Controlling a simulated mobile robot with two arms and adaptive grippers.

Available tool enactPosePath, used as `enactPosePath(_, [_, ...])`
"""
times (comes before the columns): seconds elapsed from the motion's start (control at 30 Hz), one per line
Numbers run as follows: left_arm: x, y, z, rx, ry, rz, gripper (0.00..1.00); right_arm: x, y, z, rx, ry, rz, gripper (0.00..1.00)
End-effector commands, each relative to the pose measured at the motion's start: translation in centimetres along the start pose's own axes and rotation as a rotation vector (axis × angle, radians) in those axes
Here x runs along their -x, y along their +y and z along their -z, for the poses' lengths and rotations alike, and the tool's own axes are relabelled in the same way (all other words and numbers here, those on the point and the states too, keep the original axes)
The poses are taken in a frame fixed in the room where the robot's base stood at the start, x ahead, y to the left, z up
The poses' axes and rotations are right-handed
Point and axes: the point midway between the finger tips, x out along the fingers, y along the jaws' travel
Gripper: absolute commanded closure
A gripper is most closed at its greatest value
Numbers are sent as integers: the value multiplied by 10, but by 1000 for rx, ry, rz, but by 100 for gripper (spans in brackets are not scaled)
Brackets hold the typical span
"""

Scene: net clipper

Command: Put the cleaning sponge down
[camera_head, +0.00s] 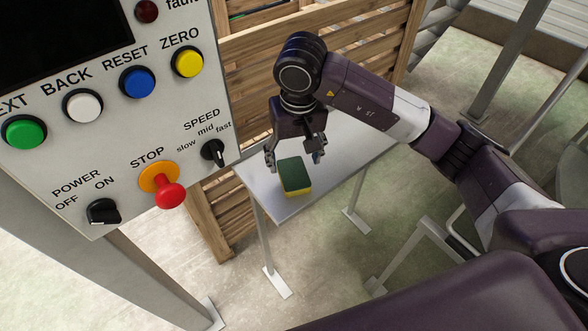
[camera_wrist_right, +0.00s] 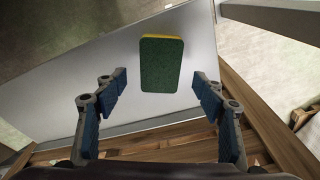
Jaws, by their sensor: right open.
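The cleaning sponge (camera_head: 294,176) is green on top with a yellow layer beneath. It lies flat on the small grey metal table (camera_head: 333,172), near its front left end. My right gripper (camera_head: 294,160) is open just behind the sponge, its fingers spread apart and not closed on it. In the right wrist view the sponge (camera_wrist_right: 161,64) lies beyond and between the open fingertips, with clear space on both sides. My left gripper is not in view.
A control panel (camera_head: 130,150) with coloured buttons and a red stop knob stands left of the table. A wooden slatted crate (camera_head: 290,45) stands behind the table. The table top right of the gripper is bare.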

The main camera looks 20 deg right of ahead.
Motion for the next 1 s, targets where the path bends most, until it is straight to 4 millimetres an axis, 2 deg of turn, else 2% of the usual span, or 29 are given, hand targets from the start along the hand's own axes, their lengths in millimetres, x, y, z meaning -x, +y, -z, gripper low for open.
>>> enactPosePath(0.2, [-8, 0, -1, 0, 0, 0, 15, 43, 0, 1, 1, 5, 1, 36])
enactPosePath(0.4, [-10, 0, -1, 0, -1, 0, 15, 62, 0, 0, 1, 1, 1, 36])
enactPosePath(1.0, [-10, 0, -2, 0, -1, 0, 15, 64, 0, 0, 0, -1, 1, 36])
